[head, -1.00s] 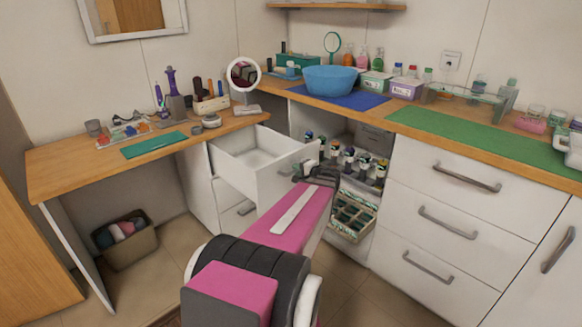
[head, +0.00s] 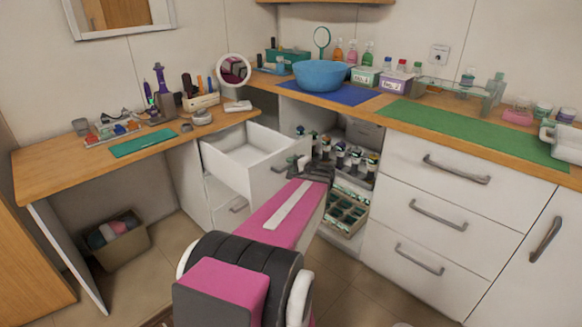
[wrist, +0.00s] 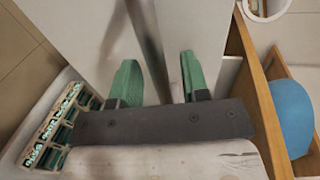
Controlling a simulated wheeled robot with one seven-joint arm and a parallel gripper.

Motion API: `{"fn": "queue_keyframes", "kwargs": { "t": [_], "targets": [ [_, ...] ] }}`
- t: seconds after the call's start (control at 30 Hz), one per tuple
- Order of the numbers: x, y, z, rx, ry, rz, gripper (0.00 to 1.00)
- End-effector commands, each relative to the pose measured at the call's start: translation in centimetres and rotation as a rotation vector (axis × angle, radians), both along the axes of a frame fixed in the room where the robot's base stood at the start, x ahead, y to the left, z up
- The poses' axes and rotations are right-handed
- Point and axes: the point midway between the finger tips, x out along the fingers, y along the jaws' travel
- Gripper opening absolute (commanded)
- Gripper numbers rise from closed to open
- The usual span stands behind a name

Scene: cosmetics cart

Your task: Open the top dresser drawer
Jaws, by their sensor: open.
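The top dresser drawer (head: 268,170) is white and stands pulled well out beneath the wooden desk top, with its empty inside showing. Its front faces my gripper. My gripper (head: 303,166) is at the right part of that front, and my arm and wrist partly hide the handle area. In the wrist view my gripper (wrist: 158,64) has its two green fingers apart with nothing clamped between them. A pale front and a grey strip lie beyond the fingers; I cannot tell whether the strip is the handle.
Lower drawers (head: 228,203) below are shut. An open shelf with bottles (head: 345,158) and a sectioned crate (head: 347,212) stands just right of my gripper. A white drawer cabinet (head: 425,215) is farther right.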

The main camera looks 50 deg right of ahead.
Motion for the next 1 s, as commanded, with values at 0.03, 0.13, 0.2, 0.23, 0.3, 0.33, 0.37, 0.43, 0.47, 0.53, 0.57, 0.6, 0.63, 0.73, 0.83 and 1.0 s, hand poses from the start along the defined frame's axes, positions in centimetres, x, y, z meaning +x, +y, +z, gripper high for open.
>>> {"fn": "queue_keyframes", "kwargs": {
  "t": [0.03, 0.13, 0.2, 0.23, 0.3, 0.33, 0.37, 0.43, 0.47, 0.53, 0.57, 0.6, 0.63, 0.73, 0.83, 1.0],
  "targets": [
    [-0.6, 0.1, 0.2, 0.0, 0.0, -0.001, 0.42],
    [-2.1, 0.1, 0.5, -0.001, 0.0, -0.003, 0.42],
    [-3.3, 0.1, 0.8, 0.0, 0.0, -0.002, 0.42],
    [-3.9, 0.1, 0.9, -0.001, 0.0, -0.003, 0.42],
    [-5.1, 0.1, 1.1, -0.001, 0.001, -0.003, 0.42],
    [-5.6, 0.1, 1.2, 0.0, 0.001, -0.002, 0.42],
    [-6.1, 0.1, 1.3, -0.001, 0.001, -0.003, 0.42],
    [-7.1, 0.1, 1.5, 0.0, 0.0, -0.002, 0.42],
    [-7.5, 0.1, 1.6, 0.0, 0.0, -0.001, 0.42],
    [-8.3, 0.0, 1.8, 0.0, 0.0, -0.002, 0.42],
    [-8.6, 0.0, 1.8, 0.0, 0.0, -0.002, 0.42],
    [-9.0, 0.1, 1.9, 0.0, 0.0, -0.001, 0.42],
    [-9.2, 0.1, 1.9, 0.0, 0.0, 0.0, 0.42],
    [-9.7, 0.0, 2.0, 0.0, 0.001, 0.0, 0.42],
    [-9.9, 0.0, 2.0, 0.0, 0.001, 0.0, 0.42],
    [-10.0, 0.0, 2.0, 0.0, 0.001, 0.0, 0.42]
  ]
}}
